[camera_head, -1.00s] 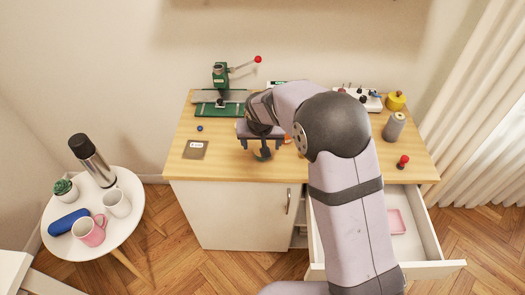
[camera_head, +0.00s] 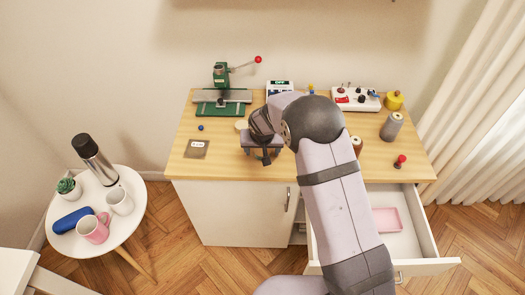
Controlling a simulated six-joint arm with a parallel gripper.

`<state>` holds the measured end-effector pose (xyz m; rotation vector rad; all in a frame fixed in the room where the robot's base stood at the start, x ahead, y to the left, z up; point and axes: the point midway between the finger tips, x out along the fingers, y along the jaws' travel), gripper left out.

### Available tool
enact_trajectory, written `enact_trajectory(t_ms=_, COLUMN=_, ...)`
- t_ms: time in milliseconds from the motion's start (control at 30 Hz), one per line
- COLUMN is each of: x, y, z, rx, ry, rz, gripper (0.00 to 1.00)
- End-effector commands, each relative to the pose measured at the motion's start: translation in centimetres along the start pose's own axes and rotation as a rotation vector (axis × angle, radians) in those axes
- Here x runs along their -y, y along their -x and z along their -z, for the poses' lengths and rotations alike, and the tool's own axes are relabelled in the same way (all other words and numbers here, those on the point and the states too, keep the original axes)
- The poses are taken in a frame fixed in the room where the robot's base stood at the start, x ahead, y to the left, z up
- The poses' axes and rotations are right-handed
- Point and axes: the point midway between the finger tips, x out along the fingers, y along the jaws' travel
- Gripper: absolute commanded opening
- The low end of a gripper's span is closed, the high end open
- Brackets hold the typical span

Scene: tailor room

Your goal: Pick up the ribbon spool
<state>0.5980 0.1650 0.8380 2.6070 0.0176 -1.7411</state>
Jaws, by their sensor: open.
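My gripper (camera_head: 262,152) is open and points down over the left-middle of the wooden worktable (camera_head: 215,168). A small dark object (camera_head: 265,158) shows just below and between its fingers; I cannot tell whether it is the ribbon spool or touches the fingers. Other spool-like things are a grey spool (camera_head: 392,126) at the right, a brown one (camera_head: 357,143) partly behind my arm, and a pale tan round piece (camera_head: 241,124) left of the gripper. Which one is the ribbon spool is not clear.
A green press (camera_head: 221,78) stands at the back left, a white box with knobs (camera_head: 355,99) and a yellow item (camera_head: 393,101) at the back right. A dark card (camera_head: 197,149) lies left of my gripper. An open drawer (camera_head: 405,245) juts out at the right.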

Motion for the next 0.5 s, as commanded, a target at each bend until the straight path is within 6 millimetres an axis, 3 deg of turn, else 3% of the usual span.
enact_trajectory(t_ms=167, x=-0.02, y=-0.03, z=-0.01, rx=0.0, ry=0.0, rz=0.0, gripper=0.69)
enact_trajectory(t_ms=367, x=-0.02, y=-0.01, z=-0.02, rx=0.001, ry=0.0, rz=-0.001, gripper=0.25)
enact_trajectory(t_ms=500, x=-0.02, y=0.01, z=-0.01, rx=0.0, ry=0.0, rz=0.0, gripper=0.25)
